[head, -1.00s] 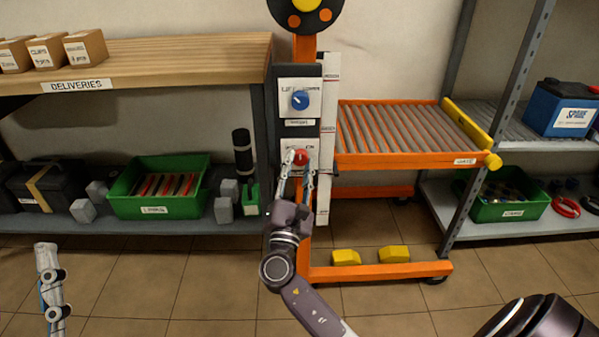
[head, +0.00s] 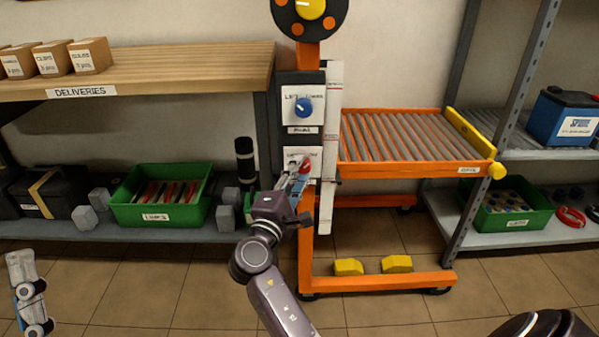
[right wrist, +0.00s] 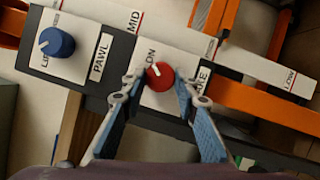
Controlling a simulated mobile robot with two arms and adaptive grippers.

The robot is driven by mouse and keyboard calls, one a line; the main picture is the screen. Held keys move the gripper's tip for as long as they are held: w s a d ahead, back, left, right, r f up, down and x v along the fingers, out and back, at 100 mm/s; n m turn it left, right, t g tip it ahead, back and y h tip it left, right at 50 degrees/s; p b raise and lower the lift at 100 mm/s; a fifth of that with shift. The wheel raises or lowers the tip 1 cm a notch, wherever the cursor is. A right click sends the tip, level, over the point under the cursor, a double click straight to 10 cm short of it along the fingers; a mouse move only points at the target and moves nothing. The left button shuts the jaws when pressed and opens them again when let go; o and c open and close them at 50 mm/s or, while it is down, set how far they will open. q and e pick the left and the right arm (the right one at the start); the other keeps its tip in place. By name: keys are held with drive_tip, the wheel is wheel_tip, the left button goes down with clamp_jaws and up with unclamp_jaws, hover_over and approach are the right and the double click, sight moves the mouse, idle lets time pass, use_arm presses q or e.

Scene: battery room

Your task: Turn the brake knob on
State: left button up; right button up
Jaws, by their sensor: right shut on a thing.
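The red brake knob (head: 305,170) is on a white plate on the orange stand's dark column. In the right wrist view the red knob (right wrist: 159,77) has a white mark toward the picture's upper left, near the letters "ON"; the plate's other lettering is partly covered. My right gripper (head: 299,173) is at the knob, and in the right wrist view its fingers (right wrist: 160,88) are on either side of it, shut on it. My left gripper (head: 28,292) is at the lower left, away from the stand; its jaw state is unclear.
A blue knob (head: 303,107) on a plate marked "PAWL" is just above. An orange roller tray (head: 410,137) extends right of the column. Green bins (head: 160,212) stand on the low shelves. Orange stand legs (head: 380,281) with yellow blocks lie on the floor below.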

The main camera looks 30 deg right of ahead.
use_arm(q)
drive_tip(key=shift+w+f+g, duration=0.3)
drive_tip(key=shift+w, duration=0.1)
use_arm(e)
drive_tip(key=shift+m+g, duration=0.3)
drive_tip(key=shift+m, duration=0.1)
drive_tip(key=o, duration=1.1)
use_arm(q)
drive_tip(key=shift+f, duration=0.1)
use_arm(e)
drive_tip(key=shift+o, duration=0.2)
use_arm(q)
drive_tip(key=shift+f, duration=0.1)
